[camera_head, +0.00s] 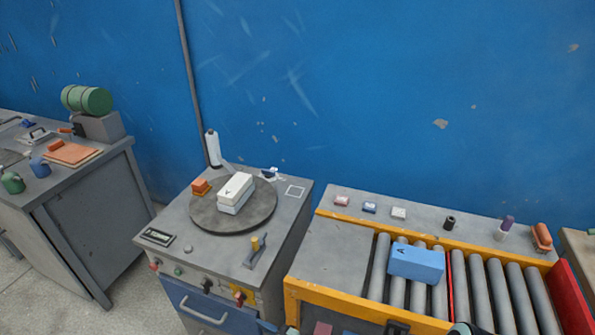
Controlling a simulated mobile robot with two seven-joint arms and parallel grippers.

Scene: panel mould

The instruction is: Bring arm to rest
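Neither of my grippers shows clearly in the head view. Small dark rounded parts (462,329) are cut off by the bottom edge, and I cannot tell what they are. A white block (235,190) marked with a letter lies on the round dark turntable (208,216) of the grey cabinet. A blue block (417,264) marked "A" lies on the rollers of the conveyor (395,309). No gripper touches either block.
Small items line the ledge (425,222) behind the conveyor. A red panel (568,298) closes its right end. A workbench (95,215) with a green cylinder (87,100) stands left.

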